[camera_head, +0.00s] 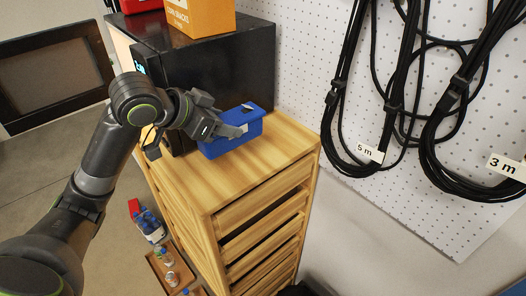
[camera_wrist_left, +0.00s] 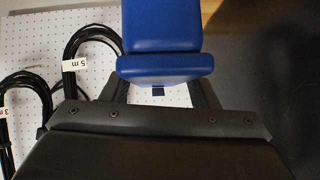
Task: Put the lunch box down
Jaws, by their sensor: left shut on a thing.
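The blue lunch box (camera_head: 232,131) is at the top of the wooden drawer cabinet (camera_head: 258,160), beside the black microwave-like box. I cannot tell for sure whether its underside touches the cabinet top. My left gripper (camera_head: 236,129) reaches in from the left and is shut on the lunch box. In the left wrist view the lunch box (camera_wrist_left: 162,40) sits between the fingers of my left gripper (camera_wrist_left: 158,92); part of it is cut off by the top edge. My right gripper is not in view.
The black box (camera_head: 225,62) stands behind on the cabinet, with an orange carton (camera_head: 200,16) on it. Coiled black cables (camera_head: 345,120) hang on the white pegboard (camera_head: 308,60). The cabinet's front top corner is bare. Bottles (camera_head: 150,222) stand low at the left.

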